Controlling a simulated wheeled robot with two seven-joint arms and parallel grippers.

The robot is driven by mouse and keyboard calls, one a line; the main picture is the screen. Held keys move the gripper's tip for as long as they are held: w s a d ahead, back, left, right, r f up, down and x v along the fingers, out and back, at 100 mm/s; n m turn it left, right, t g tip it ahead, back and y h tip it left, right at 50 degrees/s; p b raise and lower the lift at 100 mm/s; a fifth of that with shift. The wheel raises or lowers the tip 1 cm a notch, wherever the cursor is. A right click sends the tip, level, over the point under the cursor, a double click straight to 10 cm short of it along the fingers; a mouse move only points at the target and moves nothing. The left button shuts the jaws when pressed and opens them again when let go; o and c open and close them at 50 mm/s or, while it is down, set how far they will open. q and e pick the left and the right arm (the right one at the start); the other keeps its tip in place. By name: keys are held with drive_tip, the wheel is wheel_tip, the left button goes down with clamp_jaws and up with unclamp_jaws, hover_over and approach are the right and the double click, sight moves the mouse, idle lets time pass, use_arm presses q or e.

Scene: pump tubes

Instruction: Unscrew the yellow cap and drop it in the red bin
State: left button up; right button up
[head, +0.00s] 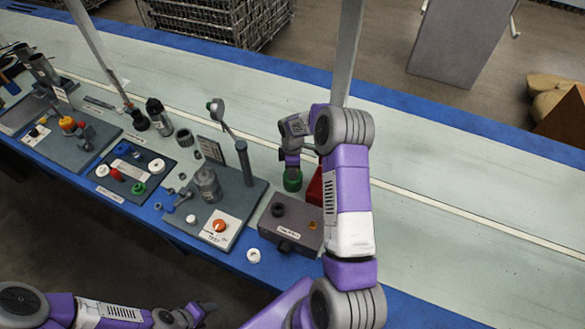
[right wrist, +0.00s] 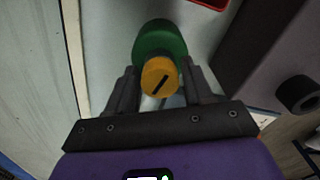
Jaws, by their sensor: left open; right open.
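The yellow cap (right wrist: 158,76) shows in the right wrist view as a round end with a dark slot. It sits on the end of a green cylindrical body (right wrist: 160,40), which also shows in the head view (head: 292,181). My right gripper (right wrist: 158,78) is open, with one finger on each side of the cap; I cannot tell whether they touch it. In the head view the cap is hidden by my right gripper and arm. The red bin (head: 315,188) is partly hidden behind my right arm. My left gripper (head: 207,308) is open and empty near the bottom, off the table.
A grey box (head: 290,227) stands just in front of the red bin. A white ring (head: 253,255) lies by the blue table edge. A dark board (head: 225,205) with a post stands further left. The table right of my right arm is clear.

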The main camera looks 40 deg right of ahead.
drive_tip(key=m, duration=0.3)
drive_tip(key=shift+m, duration=0.3)
drive_tip(key=m, duration=0.4)
drive_tip(key=shift+b, duration=0.35)
drive_tip(key=m, duration=0.7)
drive_tip(key=shift+d+m, duration=0.1)
drive_tip(key=shift+m, duration=0.3)
drive_tip(key=c, duration=0.9)
